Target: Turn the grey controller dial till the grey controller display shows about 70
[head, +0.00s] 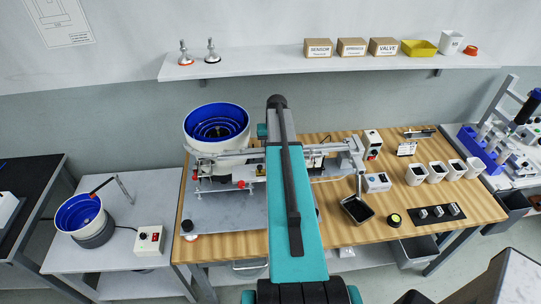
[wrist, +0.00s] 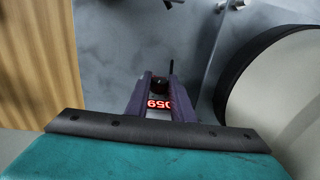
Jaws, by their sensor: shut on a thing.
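In the wrist view, my gripper (wrist: 159,84) is shut on the dark grey controller dial (wrist: 158,82), with one finger on each side. The red grey controller display (wrist: 159,104) shows between the fingers, upside down; it seems to read 059. The fingers hide most of the controller's body. In the head view, my teal arm covers the middle of the wooden table, so my gripper and the grey controller cannot be made out there.
A large blue-lined bowl feeder (head: 216,125) stands left of my arm, close to my gripper. Other controller boxes stand at the right (head: 377,182), at the back (head: 372,145) and on the left table (head: 150,240). A black bin (head: 357,209) is right of my arm.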

